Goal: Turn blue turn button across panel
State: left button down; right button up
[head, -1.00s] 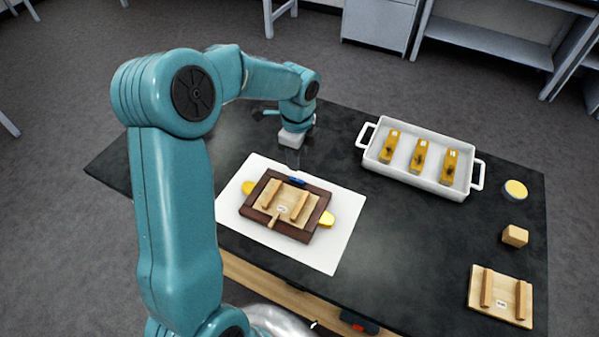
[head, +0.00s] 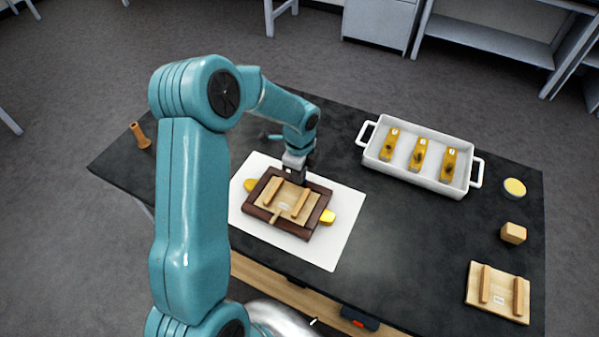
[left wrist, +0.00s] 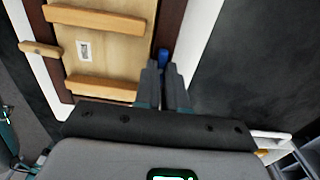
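A dark brown frame (head: 253,197) holds a light wooden panel (head: 283,207) with two wooden bars and a small label, on a white mat. The blue turn button (left wrist: 163,56) is at the frame's edge in the left wrist view; the gripper hides it in the head view. My left gripper (head: 296,180) points down at the frame's far edge. Its fingers (left wrist: 162,70) have a narrow gap, with the blue button at their tips. I cannot tell whether they touch it. A wooden turn button (left wrist: 40,49) is on the opposite edge. My right gripper is out of view.
Yellow pieces (head: 327,216) stick out beside the frame on the mat (head: 340,235). A white tray (head: 425,183) with several yellow-brown pieces stands right. Beyond are a yellow-topped disc (head: 514,187), a wooden block (head: 513,233) and another panel (head: 498,292). An orange-brown peg-like piece (head: 140,135) stands far left.

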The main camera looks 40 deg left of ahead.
pick_arm(q)
jog(key=n+b, duration=0.3)
jog(key=n, duration=0.1)
jog(key=shift+w+f, duration=0.1)
jog(key=shift+f, duration=0.05)
jog(key=n+b, duration=0.3)
jog(key=n, duration=0.3)
jog(key=shift+a+n+b, duration=0.1)
jog(key=shift+n+b, duration=0.25)
jog(key=shift+n, duration=0.05)
jog(key=n+b, duration=0.1)
jog(key=n, duration=0.2)
jog(key=shift+a+n+b, duration=0.1)
jog(key=shift+n+b, duration=0.65)
jog(key=shift+n, duration=0.95)
jog(key=shift+r, duration=0.2)
jog(key=c, duration=1.2)
grip_release()
